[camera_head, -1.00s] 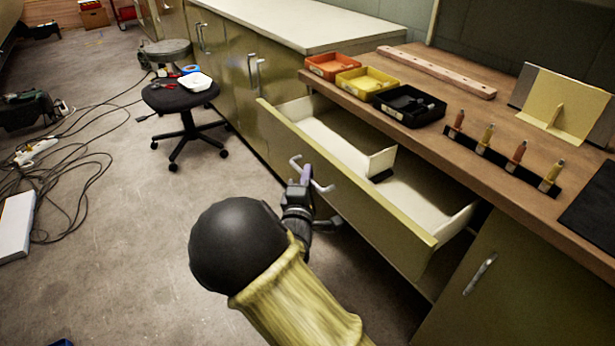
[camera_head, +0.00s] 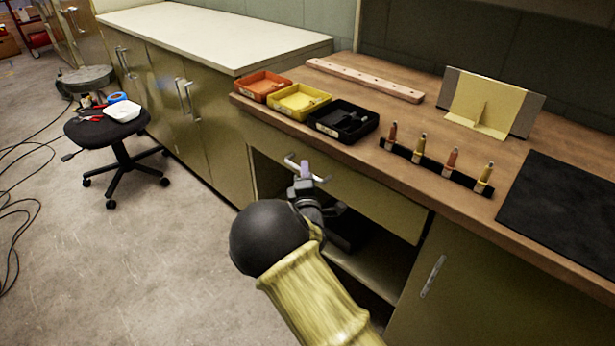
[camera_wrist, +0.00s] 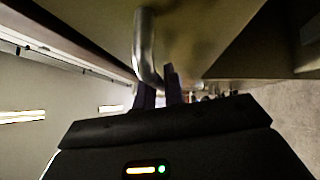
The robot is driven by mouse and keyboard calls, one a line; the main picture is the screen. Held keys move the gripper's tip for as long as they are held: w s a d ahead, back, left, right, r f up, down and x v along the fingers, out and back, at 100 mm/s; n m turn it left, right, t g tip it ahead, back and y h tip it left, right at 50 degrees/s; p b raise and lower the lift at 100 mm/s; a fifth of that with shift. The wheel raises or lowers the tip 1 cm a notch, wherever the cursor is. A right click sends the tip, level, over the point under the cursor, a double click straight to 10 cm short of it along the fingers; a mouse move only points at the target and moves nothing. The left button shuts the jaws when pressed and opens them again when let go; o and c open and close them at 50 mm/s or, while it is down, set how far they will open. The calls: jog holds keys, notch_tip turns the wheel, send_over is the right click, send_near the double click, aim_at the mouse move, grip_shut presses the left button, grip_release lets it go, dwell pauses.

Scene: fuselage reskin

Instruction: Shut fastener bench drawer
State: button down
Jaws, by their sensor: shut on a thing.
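The olive drawer front (camera_head: 375,195) of the fastener bench sits under the wooden worktop's front edge, and no drawer interior shows in the head view. Whether it is fully flush I cannot tell. My gripper (camera_head: 305,172) is at the drawer's metal handle (camera_head: 290,160), with its fingers shut on the bar. In the wrist view the curved handle (camera_wrist: 145,45) runs down to between my fingertips (camera_wrist: 160,88). My forearm hides part of the space below the drawer.
The worktop (camera_head: 330,78) carries orange, yellow and black bins (camera_head: 343,119), a rack of several fasteners (camera_head: 437,167) and a black mat (camera_head: 565,215). An open shelf space (camera_head: 375,270) lies below the drawer. A stool (camera_head: 105,130) stands left on open floor.

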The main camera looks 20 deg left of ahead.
aim_at(315, 168)
jog(key=w, duration=0.1)
jog(key=w+d, duration=0.1)
jog(key=w, duration=0.1)
jog(key=shift+w+d+f, duration=0.1)
jog(key=shift+w+d, duration=0.25)
jog(key=shift+d+r, duration=0.1)
jog(key=shift+r, duration=0.1)
jog(key=c, duration=1.5)
grip_release()
jog(key=shift+w, duration=0.1)
jog(key=shift+f, duration=0.1)
jog(key=shift+d+f, duration=0.1)
jog(key=shift+f, duration=0.05)
